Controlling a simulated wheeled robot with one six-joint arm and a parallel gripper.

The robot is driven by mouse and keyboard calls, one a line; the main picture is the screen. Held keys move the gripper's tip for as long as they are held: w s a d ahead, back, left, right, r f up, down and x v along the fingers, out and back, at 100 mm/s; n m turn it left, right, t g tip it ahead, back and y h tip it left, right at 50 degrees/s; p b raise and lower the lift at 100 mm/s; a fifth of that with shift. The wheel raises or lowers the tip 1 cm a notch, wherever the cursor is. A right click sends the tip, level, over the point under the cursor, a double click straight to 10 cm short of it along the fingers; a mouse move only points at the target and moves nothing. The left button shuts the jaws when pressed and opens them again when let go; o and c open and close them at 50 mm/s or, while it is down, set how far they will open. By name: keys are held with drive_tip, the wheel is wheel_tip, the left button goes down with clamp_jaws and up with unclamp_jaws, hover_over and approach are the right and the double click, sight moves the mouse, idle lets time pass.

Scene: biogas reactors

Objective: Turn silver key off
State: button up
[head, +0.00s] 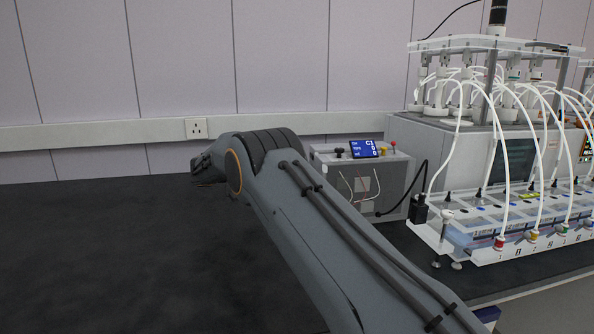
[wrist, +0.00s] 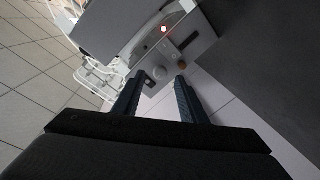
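In the wrist view, my gripper (wrist: 159,80) is open, with its two dark fingers apart and nothing between them that I can see held. Beyond the fingertips is a light grey panel with a lit red light (wrist: 164,29), a small dark lever-like part (wrist: 188,41), an orange-yellow knob (wrist: 182,66) and a pale round part (wrist: 158,73). The pale part appears between the fingertips; I cannot tell whether it is the silver key or whether it is touched. In the head view, my arm covers part of the grey control box (head: 397,172), and no silver key is distinguishable.
The control box carries a blue display (head: 366,149). To its right stands a reactor rig (head: 470,140) with many white tubes, and a white rack (head: 445,232) in front. The dark bench (head: 110,260) on the left is clear. A wall socket (head: 196,128) is behind.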

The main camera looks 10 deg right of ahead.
drive_tip(key=a, duration=0.4)
drive_tip(key=shift+s+a+r+b, duration=0.15)
drive_tip(key=shift+s+b, duration=0.1)
drive_tip(key=shift+b, duration=0.15)
